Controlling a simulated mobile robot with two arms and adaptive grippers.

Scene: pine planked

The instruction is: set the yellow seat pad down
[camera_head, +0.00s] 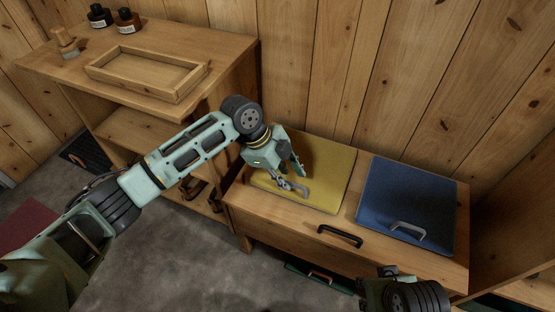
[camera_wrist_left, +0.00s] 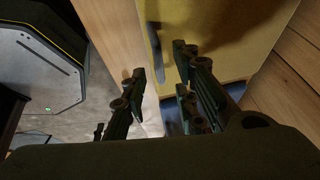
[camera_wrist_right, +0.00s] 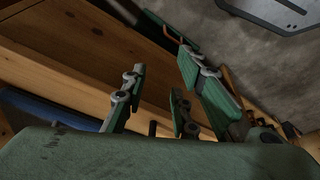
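The yellow seat pad (camera_head: 325,171) lies flat on the left part of the wooden bench (camera_head: 291,217). Its grey handle (camera_head: 291,187) is at the front edge, under my left gripper (camera_head: 297,178). In the left wrist view, the yellow pad (camera_wrist_left: 222,35) fills the upper middle. Its dark handle (camera_wrist_left: 154,38) shows just beyond the gap between the fingers of my left gripper (camera_wrist_left: 160,62), which stand apart. My right gripper (camera_wrist_right: 162,65) is open and empty in the right wrist view, low in front of the bench. The head view shows mostly its wrist.
A blue pad (camera_head: 408,200) with a grey handle lies on the bench's right part, with a bare strip between the pads. The bench front has a black handle (camera_head: 340,236). At left, a shelf unit (camera_head: 218,50) holds a wooden tray (camera_head: 148,88) and two dark bottles.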

